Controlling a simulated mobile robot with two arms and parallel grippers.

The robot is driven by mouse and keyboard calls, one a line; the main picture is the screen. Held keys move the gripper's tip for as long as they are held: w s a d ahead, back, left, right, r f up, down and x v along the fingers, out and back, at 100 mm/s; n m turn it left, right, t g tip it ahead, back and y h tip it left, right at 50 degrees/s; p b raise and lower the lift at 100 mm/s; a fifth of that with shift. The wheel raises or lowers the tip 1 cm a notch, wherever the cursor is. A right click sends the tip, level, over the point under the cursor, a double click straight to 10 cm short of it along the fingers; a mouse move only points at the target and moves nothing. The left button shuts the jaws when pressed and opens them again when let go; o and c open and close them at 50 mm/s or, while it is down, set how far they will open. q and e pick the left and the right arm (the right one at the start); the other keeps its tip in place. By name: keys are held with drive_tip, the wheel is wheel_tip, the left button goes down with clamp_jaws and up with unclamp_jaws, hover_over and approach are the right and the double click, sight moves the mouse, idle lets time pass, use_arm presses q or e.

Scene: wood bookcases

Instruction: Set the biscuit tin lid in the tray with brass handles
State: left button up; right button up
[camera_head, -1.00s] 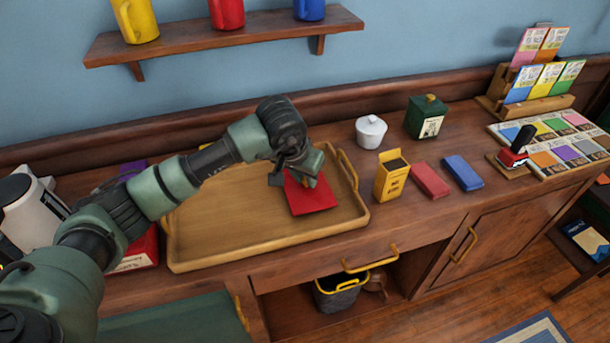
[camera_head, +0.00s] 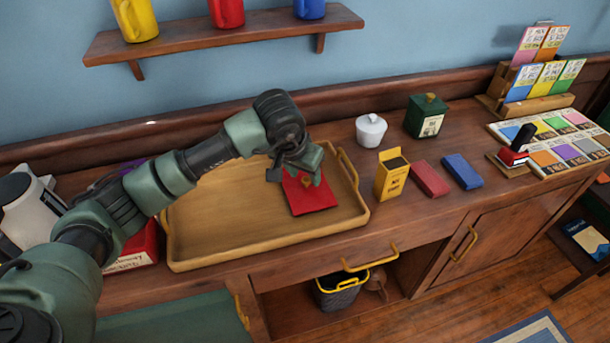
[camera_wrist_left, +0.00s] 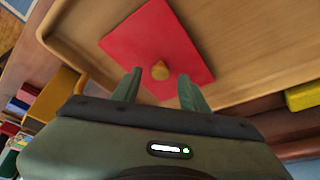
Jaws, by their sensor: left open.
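The biscuit tin lid is a flat red square (camera_head: 312,199) with a small brass-coloured knob. It lies in the right part of the wooden tray with brass handles (camera_head: 225,215). In the left wrist view the red lid (camera_wrist_left: 150,40) rests on the tray floor, with its knob (camera_wrist_left: 160,70) just beyond and between my fingertips. My left gripper (camera_head: 296,178) is open above the lid, its fingers (camera_wrist_left: 160,88) apart and not touching the knob. My right gripper is not in view.
Right of the tray stand a yellow box (camera_head: 392,177), a white lidded pot (camera_head: 371,131), a green tin (camera_head: 425,116), and red (camera_head: 430,179) and blue (camera_head: 462,172) blocks. A white machine (camera_head: 28,208) stands at the left. A mug shelf (camera_head: 225,35) hangs above. The tray's left part is clear.

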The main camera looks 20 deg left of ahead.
use_arm(q)
drive_tip(key=v, duration=1)
drive_tip(key=shift+r+b, duration=0.25)
drive_tip(key=shift+b, duration=0.15)
drive_tip(key=shift+s, duration=0.1)
